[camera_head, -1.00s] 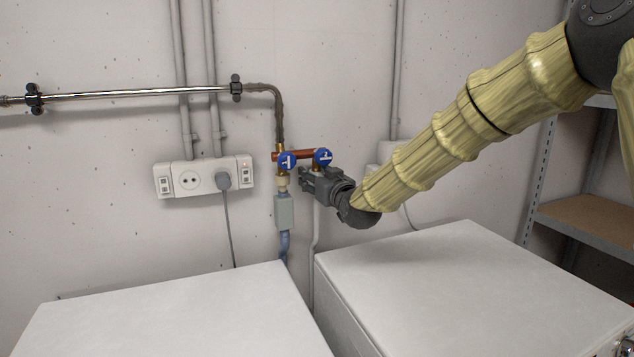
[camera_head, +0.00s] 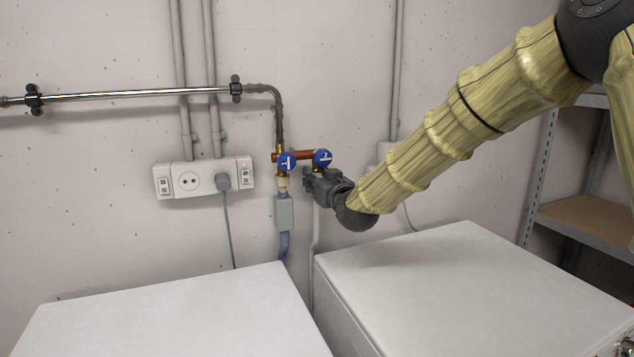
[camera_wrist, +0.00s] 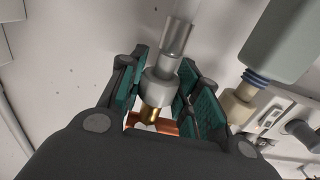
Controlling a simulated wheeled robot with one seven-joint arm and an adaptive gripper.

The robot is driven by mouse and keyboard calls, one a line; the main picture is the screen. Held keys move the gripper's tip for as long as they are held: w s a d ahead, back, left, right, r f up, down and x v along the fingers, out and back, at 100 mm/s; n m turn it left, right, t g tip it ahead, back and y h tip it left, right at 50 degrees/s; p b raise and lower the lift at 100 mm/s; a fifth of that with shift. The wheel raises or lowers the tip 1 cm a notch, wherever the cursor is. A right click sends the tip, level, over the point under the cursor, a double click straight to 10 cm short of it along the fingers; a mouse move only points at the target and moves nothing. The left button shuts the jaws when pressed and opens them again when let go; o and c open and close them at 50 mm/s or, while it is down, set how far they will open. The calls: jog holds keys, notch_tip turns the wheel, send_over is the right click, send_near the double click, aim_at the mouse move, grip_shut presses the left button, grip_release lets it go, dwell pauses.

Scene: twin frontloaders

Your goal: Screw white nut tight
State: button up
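The white nut (camera_wrist: 160,88) shows in the wrist view as a pale collar on a grey hose end, just below a brass fitting (camera_wrist: 151,114). My gripper (camera_wrist: 163,85) has its teal-padded fingers on both sides of the nut. The fingers look spread, with the copper pipe visible between them; whether a pad touches the nut is not clear. In the head view my gripper (camera_head: 308,180) is just below the right blue valve handle (camera_head: 323,158), and it hides the nut there.
The left blue valve handle (camera_head: 287,161) and a grey box (camera_head: 284,213) on a blue hose are close left of my gripper. A socket strip (camera_head: 203,178) is farther left. Two white machine tops (camera_head: 180,315) (camera_head: 470,280) lie below. A shelf (camera_head: 590,225) stands right.

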jog(key=shift+a+r, duration=0.1)
dwell(0.4)
jog(key=shift+w+y, duration=0.1)
jog(key=shift+y, duration=0.3)
jog(key=shift+n+g+y, duration=0.3)
jog(key=shift+n, duration=0.2)
jog(key=o, duration=0.8)
jog(key=shift+o, duration=0.2)
jog(key=shift+a, duration=0.15)
jog(key=shift+d, duration=0.2)
jog(key=shift+a+m+h, duration=0.15)
jog(key=shift+m+h, duration=0.25)
jog(key=shift+h, duration=0.2)
